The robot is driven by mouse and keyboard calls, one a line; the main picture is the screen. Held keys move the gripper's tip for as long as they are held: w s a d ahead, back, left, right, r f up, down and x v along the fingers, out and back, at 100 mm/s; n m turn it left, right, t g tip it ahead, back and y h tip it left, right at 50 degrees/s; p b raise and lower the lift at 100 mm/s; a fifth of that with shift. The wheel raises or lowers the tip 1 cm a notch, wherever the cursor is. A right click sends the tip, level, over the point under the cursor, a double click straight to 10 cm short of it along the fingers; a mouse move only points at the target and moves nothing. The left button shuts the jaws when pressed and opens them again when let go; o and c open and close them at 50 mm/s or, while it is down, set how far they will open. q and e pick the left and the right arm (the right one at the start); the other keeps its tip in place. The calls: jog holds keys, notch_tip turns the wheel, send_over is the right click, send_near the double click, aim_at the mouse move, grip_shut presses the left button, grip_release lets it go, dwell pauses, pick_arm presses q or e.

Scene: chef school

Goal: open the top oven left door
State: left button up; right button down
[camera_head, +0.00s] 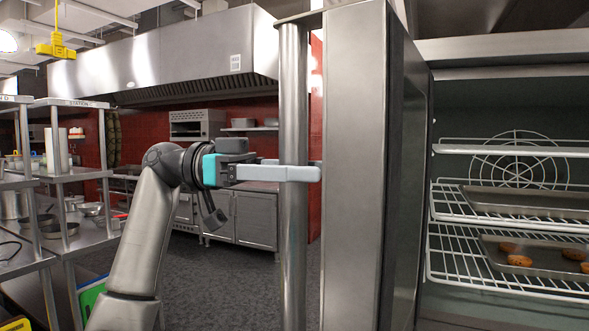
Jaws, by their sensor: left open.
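The oven's left door (355,200) is a tall steel panel that stands swung open, seen nearly edge-on. Its long vertical bar handle (293,110) runs down the door's left side. My left gripper (308,172) reaches in from the left at mid-height of the handle. Its pale fingers are open, and one passes in front of the bar. The other finger is mostly hidden, so I cannot tell whether they touch the bar. The oven's inside (480,105) shows at the right. My right gripper is not in view.
Inside the oven are wire racks (455,205), a tray (520,202) and a lower tray (545,262) with several cookies. A steel shelf unit (80,243) with pans stands at the left. Dark floor (240,275) is clear behind my left arm.

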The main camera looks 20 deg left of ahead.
pick_arm(q)
jog(key=s+a, duration=0.1)
jog(key=a, duration=1.4)
jog(key=shift+s, duration=0.4)
